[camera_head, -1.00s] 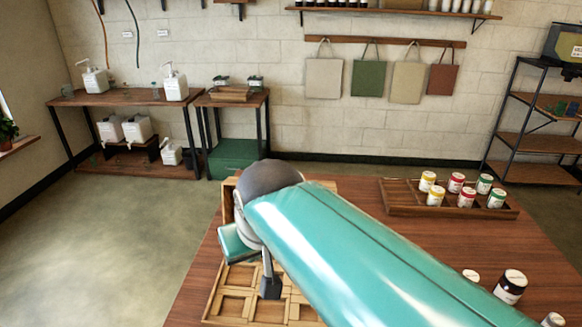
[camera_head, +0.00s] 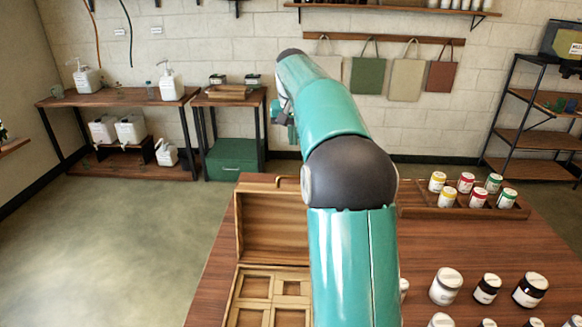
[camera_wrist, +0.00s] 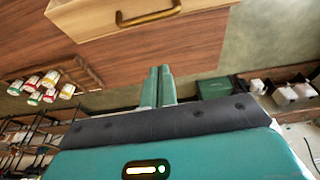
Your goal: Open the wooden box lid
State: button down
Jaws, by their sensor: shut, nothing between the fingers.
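The wooden box (camera_head: 263,300) stands on the table's left side, its divided compartments exposed to view. Its lid (camera_head: 272,227) stands raised at the back of the box, with its inner face towards the body camera. My arm covers the right part of both. In the wrist view, the lid (camera_wrist: 95,18) and its metal handle (camera_wrist: 150,17) show at the top, apart from my fingers. My gripper (camera_wrist: 158,70) is shut and empty. In the body camera view, my gripper is mostly hidden behind my arm, beyond and above the lid.
A wooden tray (camera_head: 418,212) with several paint jars is at the table's back right. Several loose jars (camera_head: 446,286) stand at the front right. Beyond are a side table (camera_head: 231,99) with a green cabinet (camera_head: 232,160) and a bench with pump bottles (camera_head: 125,100).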

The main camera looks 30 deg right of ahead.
send_over(294, 186)
jog(key=w+d, duration=0.1)
jog(key=x, duration=0.3)
jog(key=s+a+x, duration=0.1)
jog(key=x, duration=0.5)
jog(key=shift+s+a+f, duration=0.1)
jog(key=shift+s+f, duration=0.25)
jog(key=shift+f, duration=0.05)
jog(key=shift+a+f, duration=0.1)
jog(key=shift+s+a+r, duration=0.25)
jog(key=shift+s+a, duration=0.2)
jog(key=s+a+r+t+h, duration=0.1)
jog(key=s+a+r+t, duration=0.1)
jog(key=s+a, duration=0.3)
jog(key=s, duration=0.3)
jog(key=shift+a+r+h, duration=0.15)
jog(key=shift+a+h, duration=0.15)
jog(key=shift+h, duration=0.1)
jog(key=shift+w+r, duration=0.1)
jog(key=shift+w, duration=0.05)
